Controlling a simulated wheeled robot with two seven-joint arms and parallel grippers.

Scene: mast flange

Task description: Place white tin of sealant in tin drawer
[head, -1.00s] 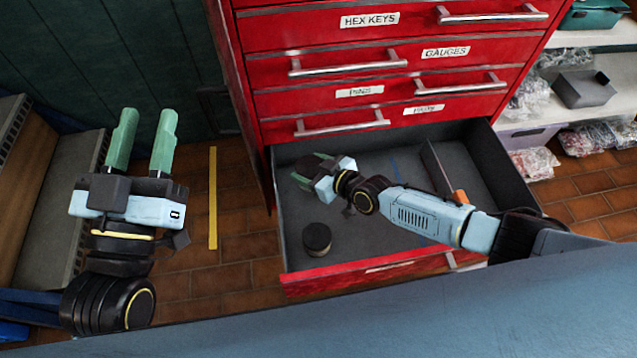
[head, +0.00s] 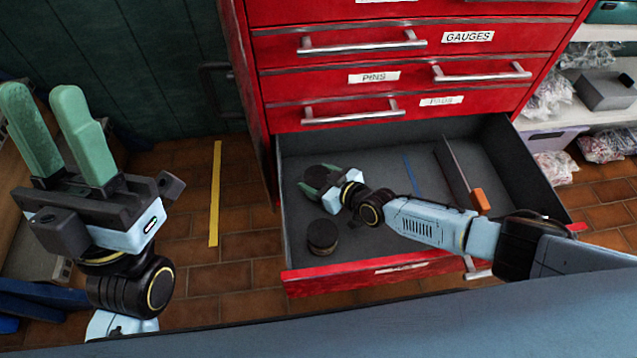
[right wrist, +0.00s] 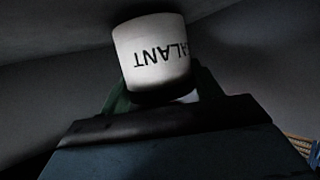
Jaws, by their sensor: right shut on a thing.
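The white tin of sealant (right wrist: 152,52) shows in the right wrist view, its dark lettering upside down, between the fingers of my right gripper (head: 318,183). In the head view only its dark round top (head: 319,176) shows clearly. My right gripper is shut on the tin, low inside the open bottom drawer (head: 375,165), in its left compartment towards the back. I cannot tell whether the tin touches the drawer floor. My left gripper (head: 42,92) is open and empty, outside the drawer at the far left.
Another dark-topped tin (head: 322,236) stands in the same compartment, near the front. A divider (head: 452,170) with an orange thing (head: 481,199) by it separates the right compartment. Closed red drawers (head: 345,52) rise above. Shelves with bagged parts (head: 550,97) are at right.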

